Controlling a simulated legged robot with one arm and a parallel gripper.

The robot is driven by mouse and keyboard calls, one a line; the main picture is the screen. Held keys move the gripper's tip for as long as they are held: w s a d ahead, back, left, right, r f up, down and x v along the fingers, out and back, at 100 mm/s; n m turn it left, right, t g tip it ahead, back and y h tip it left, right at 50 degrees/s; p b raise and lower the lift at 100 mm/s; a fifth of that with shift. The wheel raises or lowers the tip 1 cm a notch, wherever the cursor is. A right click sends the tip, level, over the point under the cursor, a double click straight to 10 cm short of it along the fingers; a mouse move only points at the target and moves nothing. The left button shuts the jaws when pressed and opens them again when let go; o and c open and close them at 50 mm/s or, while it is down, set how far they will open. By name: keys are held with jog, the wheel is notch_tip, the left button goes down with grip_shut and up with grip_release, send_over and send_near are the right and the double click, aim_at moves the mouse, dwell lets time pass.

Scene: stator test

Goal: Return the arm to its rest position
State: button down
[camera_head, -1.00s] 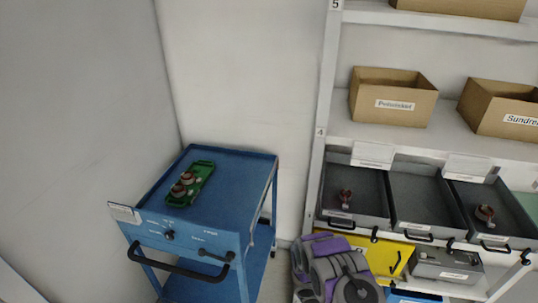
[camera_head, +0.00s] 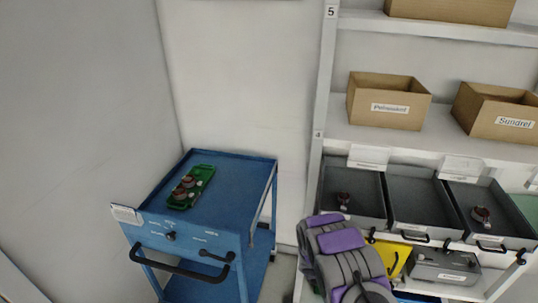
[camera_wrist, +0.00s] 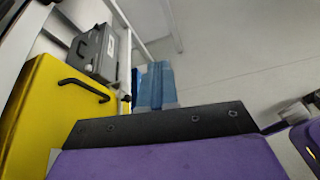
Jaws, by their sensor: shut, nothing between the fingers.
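My grey and purple arm rises from the bottom of the head view, right of the blue cart and in front of the lower shelves. It looks folded. My gripper (camera_head: 364,286) is at the bottom edge, partly cut off. It is shut and holds nothing. In the wrist view, a dark plate with a purple part below it fills the bottom of the picture.
A blue cart (camera_head: 230,186) at the left bears a green holder (camera_head: 179,203) with reddish-brown parts. Shelves at the right hold cardboard boxes (camera_head: 390,92), grey trays (camera_head: 418,215) and a yellow bin (camera_wrist: 35,115). A grey box (camera_head: 440,262) stands below the trays.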

jog(key=s+a+r+m+g+y, duration=0.1)
jog(key=s+a+r+m+y, duration=0.15)
jog(key=s+r+m, duration=0.6)
jog(key=s+a+r+m+g+y, duration=0.1)
jog(key=s+a+r+g+y, duration=0.15)
jog(key=r, duration=1.15)
jog(key=s+a+r+m+t+y, duration=0.2)
jog(key=s+a+r+y, duration=0.2)
jog(key=s+a, duration=0.5)
jog(key=s+a+r+m+t+y, duration=0.2)
jog(key=s+a+r+y, duration=0.2)
jog(key=s+a, duration=0.5)
notch_tip(320, 180, up, 2)
jog(key=shift+a, duration=0.45)
